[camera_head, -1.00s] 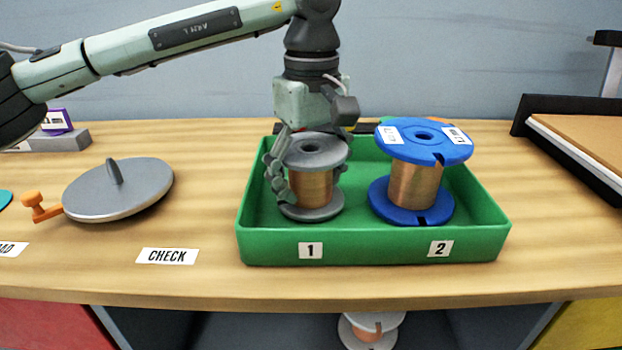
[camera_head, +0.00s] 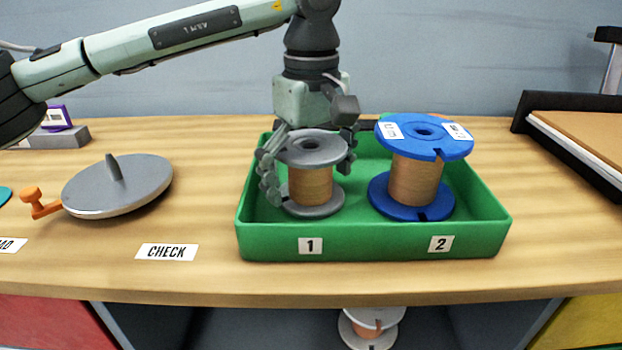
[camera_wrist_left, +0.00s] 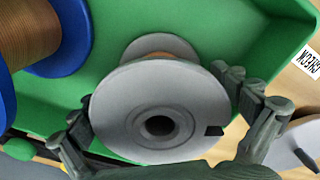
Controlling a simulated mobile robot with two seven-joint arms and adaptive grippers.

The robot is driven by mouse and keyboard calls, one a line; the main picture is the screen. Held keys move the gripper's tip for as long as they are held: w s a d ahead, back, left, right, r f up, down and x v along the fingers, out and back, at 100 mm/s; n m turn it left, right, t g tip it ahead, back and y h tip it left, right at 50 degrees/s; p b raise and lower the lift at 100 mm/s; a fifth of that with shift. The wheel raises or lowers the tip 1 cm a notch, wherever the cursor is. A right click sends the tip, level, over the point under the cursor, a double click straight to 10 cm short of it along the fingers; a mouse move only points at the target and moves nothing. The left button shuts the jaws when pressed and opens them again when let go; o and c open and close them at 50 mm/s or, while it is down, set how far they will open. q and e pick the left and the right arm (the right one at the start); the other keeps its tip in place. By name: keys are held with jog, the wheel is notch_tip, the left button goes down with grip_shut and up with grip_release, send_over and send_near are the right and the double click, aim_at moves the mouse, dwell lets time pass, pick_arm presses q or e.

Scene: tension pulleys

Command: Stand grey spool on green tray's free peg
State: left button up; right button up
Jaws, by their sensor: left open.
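The grey spool (camera_head: 310,187), wound with copper wire, stands upright in the green tray (camera_head: 375,247) at the place marked 1. Its top flange and centre hole show in the left wrist view (camera_wrist_left: 120,110). My left gripper (camera_head: 308,168) is open, pointing down, with its fingers on either side of the spool; in the wrist view the fingers (camera_wrist_left: 158,118) stand around the flange. Whether they touch it I cannot tell. A blue spool (camera_head: 415,180) stands at the place marked 2. Any peg under the grey spool is hidden. My right gripper is not in view.
A grey disc with an upright pin (camera_head: 118,187) and an orange knob (camera_head: 38,203) is at the left, behind the CHECK label (camera_head: 167,252). A dark-edged board (camera_head: 575,140) is at the right. Another spool (camera_head: 368,327) is below the tabletop. Bare table lies left of the tray.

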pick_arm(q)
notch_tip(320, 180, up, 12)
dwell(0.6)
